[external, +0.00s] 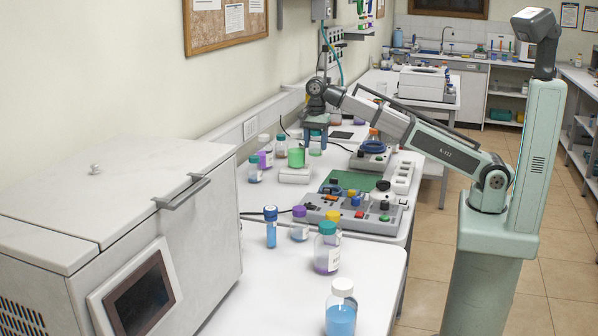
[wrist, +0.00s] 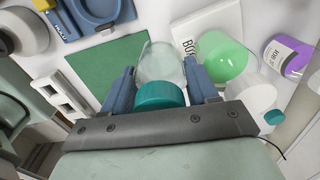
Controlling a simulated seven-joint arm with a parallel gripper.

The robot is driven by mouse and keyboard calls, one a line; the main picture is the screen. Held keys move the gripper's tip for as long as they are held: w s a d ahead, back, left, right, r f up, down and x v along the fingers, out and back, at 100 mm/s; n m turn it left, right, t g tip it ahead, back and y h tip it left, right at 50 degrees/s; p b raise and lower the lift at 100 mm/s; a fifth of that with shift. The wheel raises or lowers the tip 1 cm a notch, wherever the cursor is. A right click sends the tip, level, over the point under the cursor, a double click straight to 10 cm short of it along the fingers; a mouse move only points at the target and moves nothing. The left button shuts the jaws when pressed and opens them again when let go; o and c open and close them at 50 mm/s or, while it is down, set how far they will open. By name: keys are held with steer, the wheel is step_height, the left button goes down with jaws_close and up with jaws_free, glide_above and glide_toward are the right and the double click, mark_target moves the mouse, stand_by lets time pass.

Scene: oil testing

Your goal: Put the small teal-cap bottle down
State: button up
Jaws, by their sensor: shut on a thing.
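The small teal-cap bottle, clear glass, is between the fingers of my gripper. In the wrist view its teal cap (wrist: 160,95) faces the camera and its clear body (wrist: 160,63) shows beyond the cap. My gripper (wrist: 160,78) is shut on it, with a blue-grey finger on each side. In the external view my gripper (external: 314,133) points down over the back part of the bench, and the bottle (external: 315,149) shows just below the fingers. I cannot tell whether its base touches the bench.
A green mat (wrist: 100,75) lies to the left. A control panel (external: 352,212) and a large grey machine (external: 110,220) are nearer the external camera.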

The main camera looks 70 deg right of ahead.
steer(key=w+a+r+n, duration=0.2)
steer(key=a+n, duration=0.3)
steer(key=a, duration=3.3)
steer(key=s+a+f+n, duration=0.1)
steer(key=s+a+n, duration=0.35)
steer(key=a, duration=0.85)
steer(key=s+a+f+n, duration=0.1)
steer(key=s+a+f, duration=0.1)
steer(key=s+a, duration=0.75)
steer(key=s+a+f+n, duration=0.1)
steer(key=s+a+n, duration=0.25)
steer(key=a, duration=1.25)
steer(key=shift+d+f, duration=0.2)
steer(key=shift+f, duration=4.4)
steer(key=shift+f, duration=0.1)
steer(key=o, duration=1.2)
